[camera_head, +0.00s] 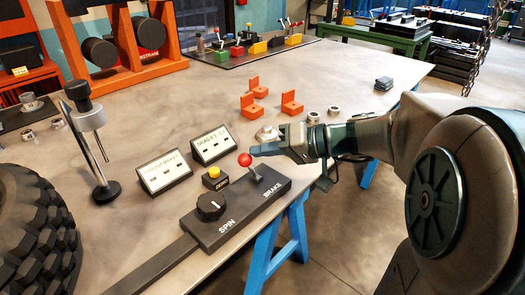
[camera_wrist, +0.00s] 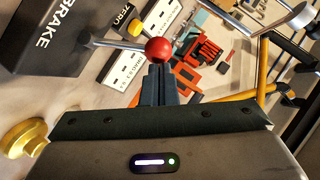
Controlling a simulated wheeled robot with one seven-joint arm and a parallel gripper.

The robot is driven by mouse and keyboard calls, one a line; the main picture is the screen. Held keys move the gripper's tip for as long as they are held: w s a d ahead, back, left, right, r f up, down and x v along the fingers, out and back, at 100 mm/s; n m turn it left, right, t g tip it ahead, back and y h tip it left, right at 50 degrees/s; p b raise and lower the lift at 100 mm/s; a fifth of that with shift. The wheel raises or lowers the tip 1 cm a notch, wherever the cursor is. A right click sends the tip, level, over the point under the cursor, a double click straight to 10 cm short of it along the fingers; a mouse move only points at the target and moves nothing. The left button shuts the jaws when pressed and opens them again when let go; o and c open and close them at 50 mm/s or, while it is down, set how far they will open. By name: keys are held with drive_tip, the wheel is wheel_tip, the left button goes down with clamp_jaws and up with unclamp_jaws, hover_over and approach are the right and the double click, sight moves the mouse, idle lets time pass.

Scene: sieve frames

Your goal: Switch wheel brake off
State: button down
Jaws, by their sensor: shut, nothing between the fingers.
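The brake lever stands on a black control box (camera_head: 231,223) marked SPIN and BRAKE. Its red ball knob (camera_head: 244,159) tops a metal stick and leans left in the head view. In the wrist view the red knob (camera_wrist: 158,50) is just beyond my fingertips, with the stick running left to the box (camera_wrist: 62,38) marked BRAKE. My gripper (camera_head: 254,151) is shut and empty, its fingertips right beside the knob; it also shows in the wrist view (camera_wrist: 157,68). I cannot tell whether the tips touch the knob.
A black dial (camera_head: 211,206) and a yellow button (camera_head: 214,178) are left of the lever. Two display boxes (camera_head: 165,172) stand behind. A big black tyre (camera_head: 35,235) and a metal stand (camera_head: 100,150) are at left. Orange blocks (camera_head: 291,103) lie behind my gripper.

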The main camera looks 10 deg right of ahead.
drive_tip(key=w+r+p+v, duration=0.1)
drive_tip(key=w+v, duration=0.1)
drive_tip(key=v, duration=1)
drive_tip(key=shift+w+d+r+p, duration=0.2)
drive_tip(key=shift+d+p, duration=0.2)
drive_tip(key=shift+d, duration=0.25)
drive_tip(key=s+a+r+m+g+h+p, duration=0.1)
drive_tip(key=s+r+h+p, duration=0.1)
drive_tip(key=s+h+p, duration=0.4)
drive_tip(key=s+a+r+m+g+h+p, duration=0.1)
drive_tip(key=s+h+p, duration=0.5)
drive_tip(key=p, duration=0.7)
drive_tip(key=shift+a+r+g+h, duration=0.3)
drive_tip(key=shift+a+r+h, duration=0.1)
drive_tip(key=shift+a+r, duration=0.35)
